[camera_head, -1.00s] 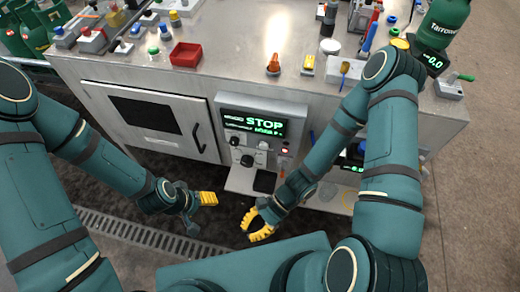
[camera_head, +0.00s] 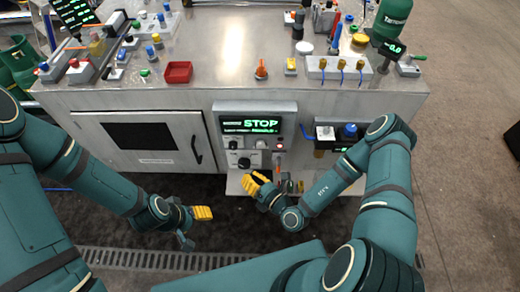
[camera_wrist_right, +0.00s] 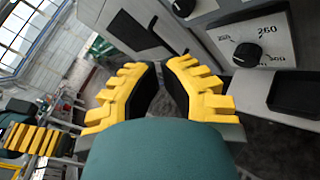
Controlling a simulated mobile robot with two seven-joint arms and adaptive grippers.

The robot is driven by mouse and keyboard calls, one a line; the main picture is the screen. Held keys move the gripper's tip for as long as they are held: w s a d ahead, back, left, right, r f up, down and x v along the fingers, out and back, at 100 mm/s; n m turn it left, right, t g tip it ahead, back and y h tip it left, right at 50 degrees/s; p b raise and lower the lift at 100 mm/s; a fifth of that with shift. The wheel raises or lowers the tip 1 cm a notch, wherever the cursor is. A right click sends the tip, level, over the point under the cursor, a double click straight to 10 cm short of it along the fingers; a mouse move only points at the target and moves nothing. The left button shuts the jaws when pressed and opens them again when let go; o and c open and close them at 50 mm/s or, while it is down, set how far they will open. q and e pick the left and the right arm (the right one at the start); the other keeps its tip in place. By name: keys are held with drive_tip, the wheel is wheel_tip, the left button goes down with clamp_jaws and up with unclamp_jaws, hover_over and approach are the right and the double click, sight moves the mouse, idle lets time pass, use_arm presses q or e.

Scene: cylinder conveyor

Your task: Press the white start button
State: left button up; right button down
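The control panel (camera_head: 287,108) on the front of the metal bench has a green-lit display reading STOP (camera_head: 260,125). Below the display are a small black knob (camera_head: 233,144), a pale round control (camera_head: 260,143) that may be the white button, and a red light (camera_head: 281,146). A larger black dial (camera_head: 244,162) sits lower; it also shows in the right wrist view (camera_wrist_right: 245,55). My right gripper (camera_head: 256,181) is open and empty, just below the panel and apart from it. My left gripper (camera_head: 200,213) hangs lower left; its opening is unclear.
A cabinet door (camera_head: 150,137) with a dark window and handle is left of the panel. A pale shelf (camera_head: 235,187) juts out below it. A red tray (camera_head: 178,72) and several small devices stand on the bench top. A floor grate (camera_head: 130,259) runs in front.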

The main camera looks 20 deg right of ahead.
sight(261, 145)
drive_tip(key=shift+w+d+f+m+t+h, duration=0.15)
drive_tip(key=shift+d+f+m+h, duration=0.1)
drive_tip(key=shift+d+m+h, duration=0.25)
drive_tip(key=shift+s+d+f+m+t+h, duration=0.1)
drive_tip(key=shift+d+f+m+t+h, duration=0.1)
drive_tip(key=shift+d+m+h, duration=0.3)
drive_tip(key=shift+w, duration=0.1)
drive_tip(key=w+d+b, duration=0.2)
drive_tip(key=w, duration=0.6)
drive_tip(key=shift+w+d, duration=0.2)
drive_tip(key=shift+d, duration=0.05)
drive_tip(key=shift+w, duration=0.1)
idle(0.8)
drive_tip(key=shift+w+d, duration=0.1)
drive_tip(key=shift+w, duration=0.2)
